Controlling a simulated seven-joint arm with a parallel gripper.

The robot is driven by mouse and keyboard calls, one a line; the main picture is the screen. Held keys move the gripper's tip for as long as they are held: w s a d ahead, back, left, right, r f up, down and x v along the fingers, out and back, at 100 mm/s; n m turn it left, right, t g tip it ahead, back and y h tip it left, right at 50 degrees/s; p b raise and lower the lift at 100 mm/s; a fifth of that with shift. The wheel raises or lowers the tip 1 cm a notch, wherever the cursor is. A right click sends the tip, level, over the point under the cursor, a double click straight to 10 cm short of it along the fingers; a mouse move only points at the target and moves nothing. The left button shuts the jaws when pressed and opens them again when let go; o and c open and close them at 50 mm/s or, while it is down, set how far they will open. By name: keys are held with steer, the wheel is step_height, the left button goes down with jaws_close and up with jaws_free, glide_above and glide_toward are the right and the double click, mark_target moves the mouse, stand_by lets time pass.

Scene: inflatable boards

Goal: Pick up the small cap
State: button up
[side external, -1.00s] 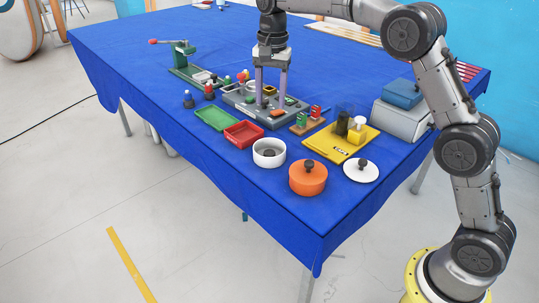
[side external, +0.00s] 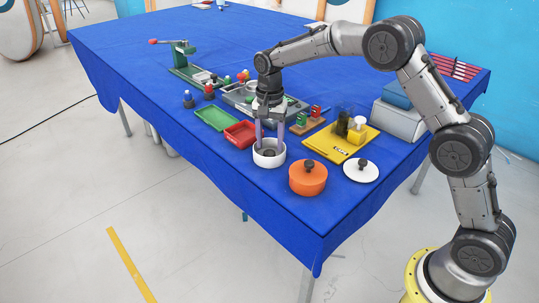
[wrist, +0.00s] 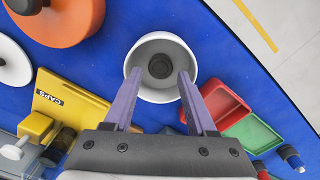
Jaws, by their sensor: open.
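A small dark round cap (wrist: 160,66) lies inside the white bowl (wrist: 145,46) in the wrist view. In the side view the cap (side external: 269,152) is a dark spot within the white bowl (side external: 268,162). My gripper (side external: 270,146) points down over the bowl, its fingertips at or just inside the rim. In the wrist view my gripper (wrist: 160,76) is open, with one purple-grey finger to each side of the cap. A gap shows between the cap and each finger. The exact height of the fingertips above the cap cannot be told.
An orange lidded pot (side external: 308,178) and a white lid (side external: 361,170) stand right of the bowl. A red tray (side external: 241,134) and green tray (side external: 215,117) are at its left. A yellow base (side external: 339,145) marked CAPS, with dark and yellow pieces, lies right behind.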

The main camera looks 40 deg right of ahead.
mark_target(269, 155)
steer(key=shift+f, duration=1.25)
jaws_close()
steer(key=shift+r, duration=0.15)
